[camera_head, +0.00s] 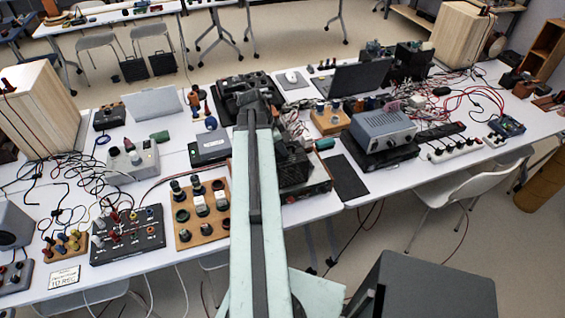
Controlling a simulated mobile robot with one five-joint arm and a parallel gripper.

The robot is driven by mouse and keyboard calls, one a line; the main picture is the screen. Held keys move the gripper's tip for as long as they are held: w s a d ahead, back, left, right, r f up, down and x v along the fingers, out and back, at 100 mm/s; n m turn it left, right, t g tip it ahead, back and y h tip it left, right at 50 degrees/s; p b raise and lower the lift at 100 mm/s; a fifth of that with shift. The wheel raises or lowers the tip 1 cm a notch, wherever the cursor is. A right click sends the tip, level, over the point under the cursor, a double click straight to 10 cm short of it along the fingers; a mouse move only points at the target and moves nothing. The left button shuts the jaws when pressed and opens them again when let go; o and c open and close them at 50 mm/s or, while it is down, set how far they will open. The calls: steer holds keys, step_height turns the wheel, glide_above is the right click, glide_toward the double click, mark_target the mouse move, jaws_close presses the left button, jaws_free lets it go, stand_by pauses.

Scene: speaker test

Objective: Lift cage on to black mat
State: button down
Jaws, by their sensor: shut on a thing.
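My pale green arm reaches forward over the table, and my gripper (258,104) is at its far end. It is dark against dark equipment, so its fingertips are hard to make out. It is shut on a dark thing, largely hidden by the arm's end; I cannot tell for certain that this is the cage. A flat black mat (349,178) lies bare near the table's front edge, to the right of and nearer than the gripper. A black boxy unit (292,163) stands between the arm and the mat.
A grey instrument (383,128) stands right of the mat, with a white power strip (455,149) and red cables beyond. A wooden board with knobs (201,212) lies left of my arm. A laptop (357,79) stands behind. The table (400,181) is crowded, with small clear patches.

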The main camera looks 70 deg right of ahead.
step_height(320, 180, up, 10)
steer(key=p, duration=1)
step_height(320, 180, up, 4)
steer(key=p, duration=0.3)
steer(key=shift+f, duration=0.25)
